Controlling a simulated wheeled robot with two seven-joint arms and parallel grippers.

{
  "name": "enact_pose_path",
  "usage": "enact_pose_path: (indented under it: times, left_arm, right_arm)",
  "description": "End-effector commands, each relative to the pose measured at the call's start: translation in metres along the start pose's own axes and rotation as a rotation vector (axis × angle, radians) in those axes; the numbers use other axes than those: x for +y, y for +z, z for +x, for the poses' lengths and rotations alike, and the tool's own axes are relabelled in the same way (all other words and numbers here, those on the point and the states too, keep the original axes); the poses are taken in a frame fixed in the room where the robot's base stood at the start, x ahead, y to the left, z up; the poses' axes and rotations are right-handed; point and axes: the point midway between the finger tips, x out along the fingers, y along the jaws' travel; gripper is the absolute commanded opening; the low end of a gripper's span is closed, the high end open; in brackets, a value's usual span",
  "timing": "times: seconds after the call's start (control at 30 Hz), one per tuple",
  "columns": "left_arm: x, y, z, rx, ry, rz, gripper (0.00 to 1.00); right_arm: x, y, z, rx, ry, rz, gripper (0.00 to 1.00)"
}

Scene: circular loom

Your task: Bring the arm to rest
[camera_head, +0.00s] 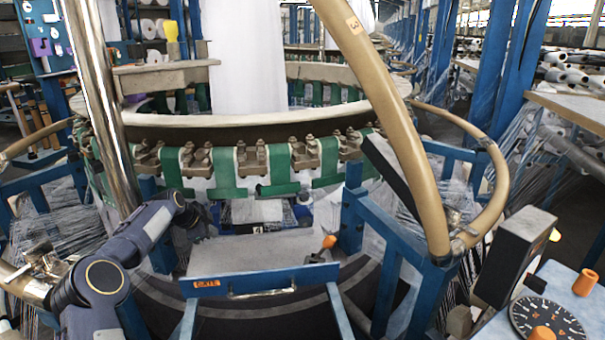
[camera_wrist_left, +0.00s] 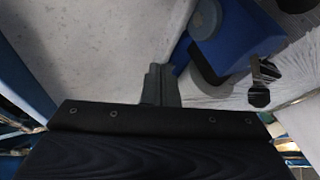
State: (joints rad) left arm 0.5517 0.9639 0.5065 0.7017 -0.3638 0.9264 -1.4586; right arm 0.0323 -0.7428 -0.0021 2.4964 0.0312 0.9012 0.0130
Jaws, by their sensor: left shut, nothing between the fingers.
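My left arm (camera_head: 145,230) comes in from the left and is bent over the front of the circular loom (camera_head: 250,125). My left gripper (camera_head: 207,226) is at its end, left of the loom's middle, above and behind the grey shelf. In the left wrist view the gripper's dark fingers (camera_wrist_left: 160,84) are together, with nothing between them. They point at a pale grey surface (camera_wrist_left: 125,45), with a blue part with a round roller (camera_wrist_left: 220,50) to the right. I cannot tell whether the fingers touch anything. My right arm and gripper are not in view.
A blue-fronted shelf (camera_head: 262,282) with an orange-knobbed lever (camera_head: 328,243) stands in front. A steel pole (camera_head: 98,100) rises close to my left arm. A thick tan tube (camera_head: 390,110) and blue frame posts stand right. A dial panel (camera_head: 545,318) is at lower right.

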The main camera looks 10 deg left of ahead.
Motion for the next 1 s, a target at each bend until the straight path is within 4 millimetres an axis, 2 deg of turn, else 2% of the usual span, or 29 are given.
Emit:
enact_pose_path:
  times: [0.07, 0.13, 0.17, 0.27, 0.3, 0.4, 0.5, 0.57, 0.7, 0.8, 0.9, 1.0]
  left_arm:
    - [-0.001, -0.012, -0.012, 0.003, 0.001, -0.002, 0.00]
    - [0.000, -0.031, -0.033, 0.004, 0.004, -0.012, 0.00]
    - [0.002, -0.043, -0.045, 0.004, 0.007, -0.019, 0.00]
    - [0.017, -0.086, -0.101, -0.003, 0.021, -0.071, 0.00]
    - [0.028, -0.102, -0.126, -0.010, 0.028, -0.104, 0.00]
    - [0.061, -0.130, -0.183, -0.032, 0.041, -0.204, 0.00]
    - [0.102, -0.145, -0.236, -0.055, 0.048, -0.327, 0.00]
    - [0.128, -0.149, -0.266, -0.067, 0.050, -0.411, 0.00]
    - [0.198, -0.147, -0.324, -0.084, 0.056, -0.635, 0.00]
    - [0.252, -0.139, -0.355, -0.082, 0.068, -0.813, 0.00]
    - [0.305, -0.130, -0.374, -0.071, 0.091, -0.985, 0.00]
    - [0.348, -0.123, -0.382, -0.058, 0.121, -1.128, 0.00]
  right_arm:
    - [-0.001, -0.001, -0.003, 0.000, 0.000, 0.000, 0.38]
    - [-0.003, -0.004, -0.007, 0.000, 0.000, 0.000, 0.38]
    - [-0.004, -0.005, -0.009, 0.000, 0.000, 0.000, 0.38]
    - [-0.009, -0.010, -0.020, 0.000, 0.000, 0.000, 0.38]
    - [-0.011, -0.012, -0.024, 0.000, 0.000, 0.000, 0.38]
    - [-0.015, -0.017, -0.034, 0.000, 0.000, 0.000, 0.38]
    - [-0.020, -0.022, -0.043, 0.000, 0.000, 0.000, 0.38]
    - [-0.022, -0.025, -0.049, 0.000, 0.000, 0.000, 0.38]
    - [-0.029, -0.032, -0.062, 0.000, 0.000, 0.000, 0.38]
    - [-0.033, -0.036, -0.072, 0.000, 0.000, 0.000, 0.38]
    - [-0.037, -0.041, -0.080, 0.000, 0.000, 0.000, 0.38]
    - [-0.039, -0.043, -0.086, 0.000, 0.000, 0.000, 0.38]
